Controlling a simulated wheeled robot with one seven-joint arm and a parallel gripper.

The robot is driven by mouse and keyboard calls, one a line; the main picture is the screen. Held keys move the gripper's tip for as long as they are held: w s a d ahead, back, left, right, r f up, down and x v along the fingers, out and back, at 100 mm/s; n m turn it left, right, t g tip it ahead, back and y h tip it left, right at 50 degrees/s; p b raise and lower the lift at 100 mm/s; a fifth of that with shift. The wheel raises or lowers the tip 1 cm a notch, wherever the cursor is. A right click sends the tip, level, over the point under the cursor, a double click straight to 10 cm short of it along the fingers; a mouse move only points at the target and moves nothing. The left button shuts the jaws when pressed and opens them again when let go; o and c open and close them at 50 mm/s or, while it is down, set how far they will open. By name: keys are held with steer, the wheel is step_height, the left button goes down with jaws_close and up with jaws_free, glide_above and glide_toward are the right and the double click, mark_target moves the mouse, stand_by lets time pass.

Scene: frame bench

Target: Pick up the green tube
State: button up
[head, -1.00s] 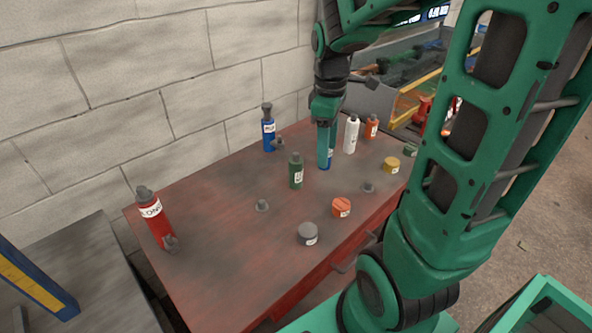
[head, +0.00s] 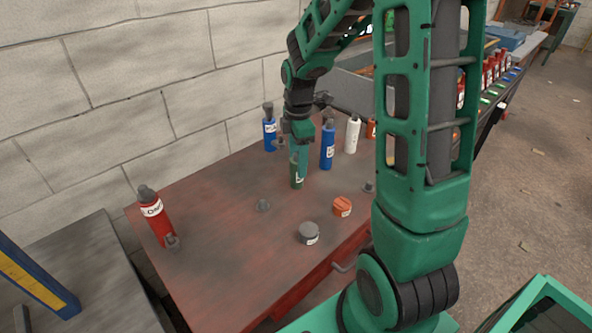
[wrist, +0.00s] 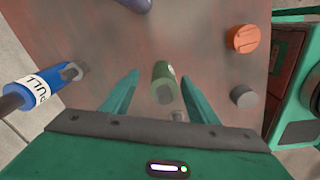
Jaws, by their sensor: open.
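The green tube (head: 297,181) stands upright on the red bench top, with its upper part hidden behind my gripper in the head view. My gripper (head: 298,160) is directed down over it. The fingers are apart, with nothing gripped; I cannot tell whether the right finger touches the tube.
On the red bench (head: 225,230), blue tubes (head: 328,148) and (head: 270,133) and a white tube (head: 352,134) stand near. An orange jar (head: 341,207), a grey jar (head: 308,233) and a red tube (head: 156,219) are farther off. A block wall (head: 130,90) runs behind.

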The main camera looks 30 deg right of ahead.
mark_target(296, 173)
steer(key=f, duration=0.4)
steer(key=shift+s+a+f, duration=0.15)
steer(key=shift+a+f, duration=0.1)
steer(key=shift+f, duration=0.15)
steer(key=shift+c, duration=0.6)
jaws_close()
steer(key=shift+r, duration=0.1)
